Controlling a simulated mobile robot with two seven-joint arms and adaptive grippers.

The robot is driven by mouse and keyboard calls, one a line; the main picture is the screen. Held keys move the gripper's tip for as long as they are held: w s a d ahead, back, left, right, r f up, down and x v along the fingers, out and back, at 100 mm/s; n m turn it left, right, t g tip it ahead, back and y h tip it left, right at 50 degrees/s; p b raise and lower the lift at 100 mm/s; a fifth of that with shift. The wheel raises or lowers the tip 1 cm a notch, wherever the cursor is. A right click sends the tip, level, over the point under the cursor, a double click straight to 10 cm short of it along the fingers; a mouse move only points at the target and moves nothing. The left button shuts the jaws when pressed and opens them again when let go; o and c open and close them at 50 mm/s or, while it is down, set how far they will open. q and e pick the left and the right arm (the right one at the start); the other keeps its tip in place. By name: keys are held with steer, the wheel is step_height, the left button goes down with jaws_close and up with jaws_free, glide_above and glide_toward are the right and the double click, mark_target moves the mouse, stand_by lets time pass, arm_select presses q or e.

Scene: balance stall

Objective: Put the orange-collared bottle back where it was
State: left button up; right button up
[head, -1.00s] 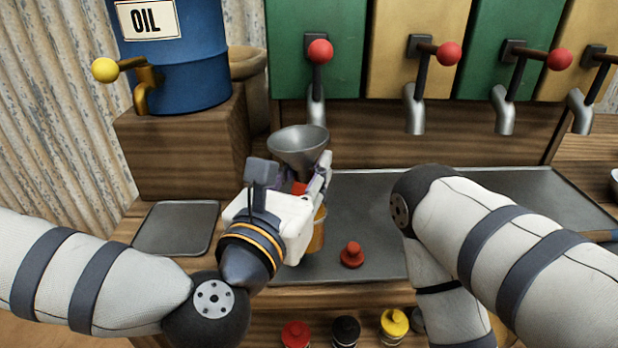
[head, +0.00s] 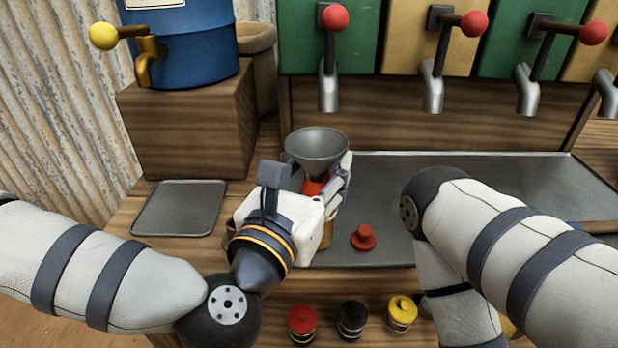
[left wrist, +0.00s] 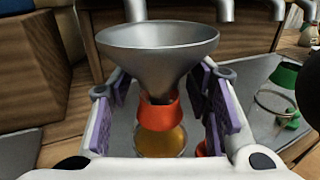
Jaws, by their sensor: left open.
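The orange-collared bottle (head: 313,187) stands upright at the left end of the grey counter tray, amber inside. Its collar (left wrist: 158,116) and amber body (left wrist: 165,142) show in the left wrist view. A grey metal funnel (head: 317,148) sits in its mouth; the funnel (left wrist: 158,48) hides the bottle's top. My left gripper (head: 325,190) is around the bottle at collar height. Its purple-padded fingers (left wrist: 162,108) are open, with gaps on both sides of the collar. My right arm crosses the right side; its gripper is out of view.
A red stopper (head: 363,238) stands on the tray (head: 470,185), right of the bottle. A small dark pad (head: 180,208) lies left. Lever taps (head: 328,85) hang behind. Capped jars (head: 352,320) stand below the front edge. A green-collared item (left wrist: 286,76) stands right in the wrist view.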

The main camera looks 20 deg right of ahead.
arm_select(q)
steer(key=p+v, duration=0.3)
steer(key=v, duration=0.9)
steer(key=s+a+f+m+g+y, duration=0.2)
steer(key=s+f+m+g, duration=0.4)
steer(key=f, duration=0.5)
steer(key=s+a+f+m+g+y, duration=0.25)
steer(key=s+f+m, duration=0.5)
steer(key=f, duration=0.45)
steer(key=s+a+f+m+g+y, duration=0.3)
steer(key=s+a+m, duration=0.4)
steer(key=a, duration=0.4)
steer(key=s+a+f+m+g+y, duration=0.4)
steer(key=s+a+f+m+g, duration=0.1)
steer(key=a, duration=0.6)
steer(key=shift+s+a+f+m, duration=0.4)
steer(key=shift+s+f+m, duration=0.25)
steer(key=shift+s+m, duration=0.6)
arm_select(e)
steer(key=shift+t, duration=0.7)
steer(key=w+r, duration=0.3)
steer(key=shift+w+r, duration=0.2)
steer(key=shift+r, duration=0.05)
